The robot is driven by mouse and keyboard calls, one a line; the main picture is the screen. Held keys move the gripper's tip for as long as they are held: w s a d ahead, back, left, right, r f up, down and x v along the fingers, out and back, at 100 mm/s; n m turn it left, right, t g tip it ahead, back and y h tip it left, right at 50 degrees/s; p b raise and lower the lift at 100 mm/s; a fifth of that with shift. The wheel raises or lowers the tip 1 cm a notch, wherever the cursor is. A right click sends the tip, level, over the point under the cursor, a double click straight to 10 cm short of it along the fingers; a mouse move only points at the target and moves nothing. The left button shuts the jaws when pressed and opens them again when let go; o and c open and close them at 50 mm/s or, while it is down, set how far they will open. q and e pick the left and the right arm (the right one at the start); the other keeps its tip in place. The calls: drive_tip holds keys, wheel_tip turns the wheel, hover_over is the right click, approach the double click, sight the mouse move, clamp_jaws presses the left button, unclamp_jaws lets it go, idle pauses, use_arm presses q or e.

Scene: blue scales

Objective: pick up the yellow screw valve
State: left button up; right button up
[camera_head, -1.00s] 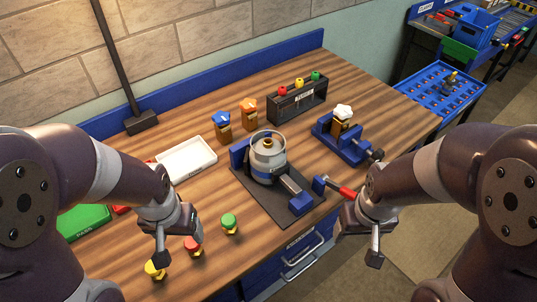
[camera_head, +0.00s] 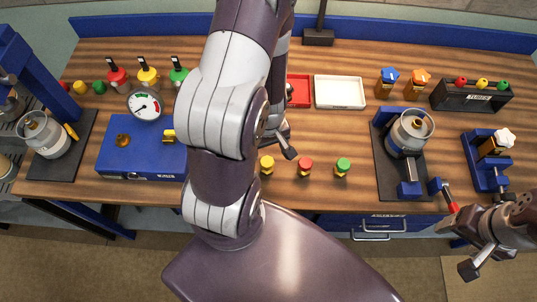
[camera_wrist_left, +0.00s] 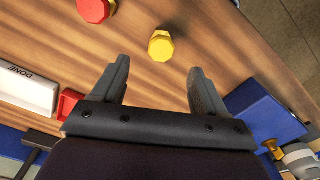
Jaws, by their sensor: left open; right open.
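The yellow screw valve (camera_head: 267,164) stands on the wooden bench, left of a red one (camera_head: 305,166) and a green one (camera_head: 343,166). My left gripper (camera_head: 273,151) is just behind the yellow valve, partly hidden by my own arm. In the left wrist view its two fingers (camera_wrist_left: 160,78) are open and empty. The yellow valve (camera_wrist_left: 161,46) shows just beyond and between the fingertips, apart from them. The red valve (camera_wrist_left: 94,10) is at the top left there. My right gripper (camera_head: 455,246) is open and empty off the bench's front edge at the right.
A white tray (camera_head: 339,92) and red tray (camera_head: 299,90) lie behind the valves. A blue box (camera_head: 140,157) with a gauge is at left. A grey canister (camera_head: 409,132) on a dark plate and a blue vise (camera_head: 483,165) stand right. Bench around the valves is clear.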

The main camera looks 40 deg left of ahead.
sight(269, 164)
use_arm(q)
drive_tip(key=f+b, duration=0.1)
drive_tip(key=f, duration=0.1)
drive_tip(key=f+b, duration=0.1)
drive_tip(key=f, duration=0.1)
drive_tip(key=f+b, duration=0.1)
drive_tip(key=f, duration=0.1)
drive_tip(key=shift+s+d+f, duration=0.1)
drive_tip(key=shift+s+d, duration=0.1)
drive_tip(key=shift+d, duration=0.15)
drive_tip(key=f+b, duration=0.1)
drive_tip(key=f, duration=0.2)
drive_tip(key=a+f+b, duration=0.1)
drive_tip(key=f, duration=0.1)
drive_tip(key=shift+f+b, duration=0.3)
drive_tip(key=shift+b, duration=0.05)
drive_tip(key=shift+d, duration=0.15)
use_arm(e)
wheel_tip(269, 164, down, 7)
drive_tip(key=shift+d, duration=0.3)
use_arm(q)
drive_tip(key=c, duration=1.2)
use_arm(e)
drive_tip(key=shift+s, duration=0.1)
